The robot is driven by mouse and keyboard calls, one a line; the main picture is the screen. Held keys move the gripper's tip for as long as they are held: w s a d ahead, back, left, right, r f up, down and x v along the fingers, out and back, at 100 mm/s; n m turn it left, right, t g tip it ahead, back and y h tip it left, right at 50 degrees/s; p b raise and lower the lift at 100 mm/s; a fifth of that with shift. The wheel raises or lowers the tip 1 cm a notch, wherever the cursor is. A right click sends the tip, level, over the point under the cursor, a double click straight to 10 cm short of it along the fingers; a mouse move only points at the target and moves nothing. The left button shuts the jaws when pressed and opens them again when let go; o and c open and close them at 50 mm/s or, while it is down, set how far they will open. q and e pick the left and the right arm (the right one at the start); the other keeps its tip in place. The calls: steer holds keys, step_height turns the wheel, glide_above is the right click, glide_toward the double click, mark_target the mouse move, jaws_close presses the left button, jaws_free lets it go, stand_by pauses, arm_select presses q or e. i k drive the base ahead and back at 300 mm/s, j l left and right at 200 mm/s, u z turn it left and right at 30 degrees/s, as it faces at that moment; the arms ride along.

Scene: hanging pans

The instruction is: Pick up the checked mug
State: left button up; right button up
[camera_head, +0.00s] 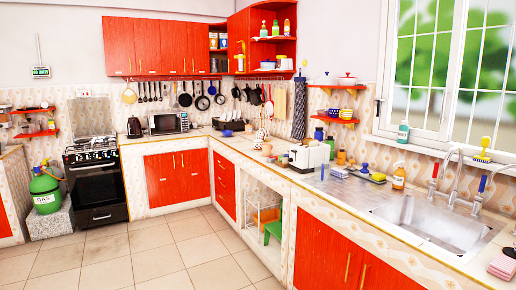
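I cannot pick out a checked mug for certain at this size. Small cup-like items stand on the lower red wall shelf (336,119) left of the window, one of them patterned in blue and yellow (346,113). Several small jars and cups, too small to tell apart, stand on the right counter around the white toaster-like box (309,157). Neither of my grippers is in view.
The counter runs along the back wall and down the right side to a steel sink (430,220) with tall taps. A black stove (95,180) and green gas cylinder (44,190) stand left. The tiled floor (170,255) is clear in the middle.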

mark_target(257, 143)
steer(key=i+u, duration=0.4)
steer(key=i, duration=2.4)
steer(key=i+z, duration=0.1)
steer(key=i, duration=0.8)
